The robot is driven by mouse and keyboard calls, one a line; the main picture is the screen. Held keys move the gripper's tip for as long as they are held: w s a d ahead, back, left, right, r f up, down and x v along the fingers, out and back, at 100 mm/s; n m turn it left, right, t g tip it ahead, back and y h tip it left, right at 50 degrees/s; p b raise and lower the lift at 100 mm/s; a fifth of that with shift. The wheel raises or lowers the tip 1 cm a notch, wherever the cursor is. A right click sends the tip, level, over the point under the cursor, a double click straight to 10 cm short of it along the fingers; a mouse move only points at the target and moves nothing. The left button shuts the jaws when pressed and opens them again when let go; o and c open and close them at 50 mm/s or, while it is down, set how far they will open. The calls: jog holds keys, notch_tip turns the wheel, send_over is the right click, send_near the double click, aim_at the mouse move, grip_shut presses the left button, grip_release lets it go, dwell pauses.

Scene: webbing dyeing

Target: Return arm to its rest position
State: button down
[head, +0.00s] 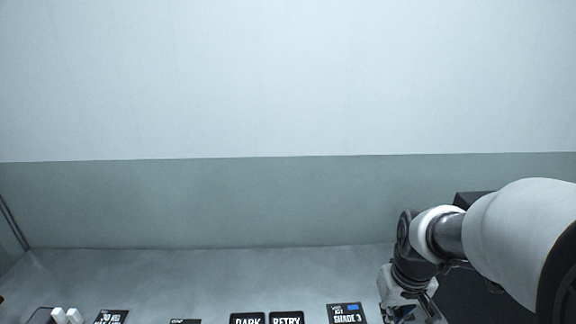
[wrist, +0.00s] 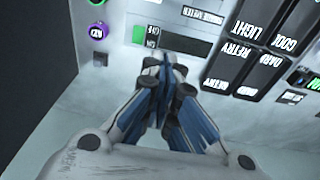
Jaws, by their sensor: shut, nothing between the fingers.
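My gripper (wrist: 160,75) points down over a pale grey surface in the wrist view. Its blue-padded fingers are together with nothing between them. In the head view my gripper (head: 408,312) is at the lower right, at the end of my white arm, and its tips are cut off by the bottom edge.
The wrist view shows a panel with dark labelled keys (wrist: 262,50), a purple button (wrist: 98,31) and a small display (wrist: 165,40) near the fingers. In the head view, signs DARK (head: 247,319), RETRY (head: 287,318) and SHADE 3 (head: 346,314) line the bottom. The grey wall behind is bare.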

jog(key=s+a+r+t, duration=0.1)
jog(key=s+a+r, duration=0.1)
jog(key=s, duration=0.3)
jog(key=s+a+r+t, duration=0.1)
jog(key=s+a+r, duration=0.1)
jog(key=s+r, duration=0.2)
jog(key=s+a+r+t+b, duration=0.1)
jog(key=s+a+r, duration=0.1)
jog(key=s, duration=0.4)
jog(key=shift+s+a+r, duration=0.3)
jog(key=shift+a+r, duration=0.1)
jog(key=shift+a, duration=0.1)
jog(key=w+d+f+m+g, duration=0.2)
jog(key=w+d+m, duration=0.3)
jog(key=w+m, duration=0.6)
jog(key=w+d+f+m+g+b, duration=0.1)
jog(key=w+d+f+m+g, duration=0.1)
jog(key=w+d+f+m, duration=0.4)
jog(key=w+d+f, duration=0.2)
jog(key=w+f, duration=0.3)
jog(key=shift+d+f+m+g, duration=0.3)
jog(key=shift+d+f+m, duration=0.05)
jog(key=shift+m, duration=0.05)
